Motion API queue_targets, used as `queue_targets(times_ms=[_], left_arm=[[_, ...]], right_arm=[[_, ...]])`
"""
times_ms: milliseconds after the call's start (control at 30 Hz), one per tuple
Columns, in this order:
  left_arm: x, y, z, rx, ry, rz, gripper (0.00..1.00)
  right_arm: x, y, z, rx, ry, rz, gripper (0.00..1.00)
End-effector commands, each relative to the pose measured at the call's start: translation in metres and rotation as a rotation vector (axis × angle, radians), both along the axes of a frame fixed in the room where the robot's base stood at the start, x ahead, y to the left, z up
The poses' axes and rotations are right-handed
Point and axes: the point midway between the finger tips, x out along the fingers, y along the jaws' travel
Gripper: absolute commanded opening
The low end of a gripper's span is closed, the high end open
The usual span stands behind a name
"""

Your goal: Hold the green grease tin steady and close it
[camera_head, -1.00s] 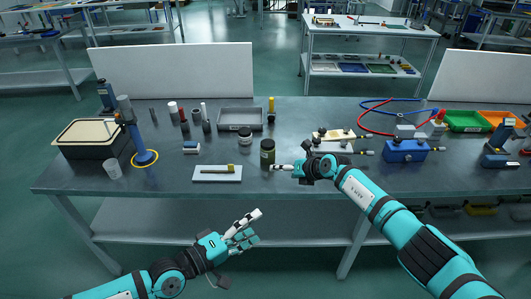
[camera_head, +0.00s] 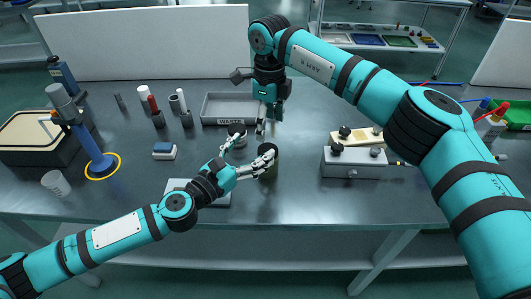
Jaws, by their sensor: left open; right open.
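The dark green grease tin (camera_head: 268,174) stands upright near the front middle of the bench. A small round dark and white piece (camera_head: 236,130), perhaps the lid, lies to the left of the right gripper, in front of the grey tray.
The grey tray (camera_head: 222,122) marked WASTE lies behind. A white plate (camera_head: 216,200) is partly under my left arm. A grey fixture block (camera_head: 352,165) stands right of the tin. A blue stand (camera_head: 95,160), a cup (camera_head: 57,183) and several small cylinders are at left.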

Motion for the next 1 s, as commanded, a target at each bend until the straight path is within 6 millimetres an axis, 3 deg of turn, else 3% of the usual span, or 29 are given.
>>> queue_targets(times_ms=[433,800,1000], left_arm=[[0.000,0.000,-0.004,-0.012,0.013,0.002,0.84],[-0.001,0.000,-0.059,-0.011,0.019,0.004,0.84],[0.000,-0.004,-0.067,-0.023,0.005,-0.004,0.84]], right_arm=[[-0.002,-0.001,0.001,-0.011,0.003,0.006,0.70],[-0.001,-0.001,0.001,-0.010,0.003,0.005,0.70],[-0.001,-0.001,0.001,-0.010,0.003,0.005,0.70]])
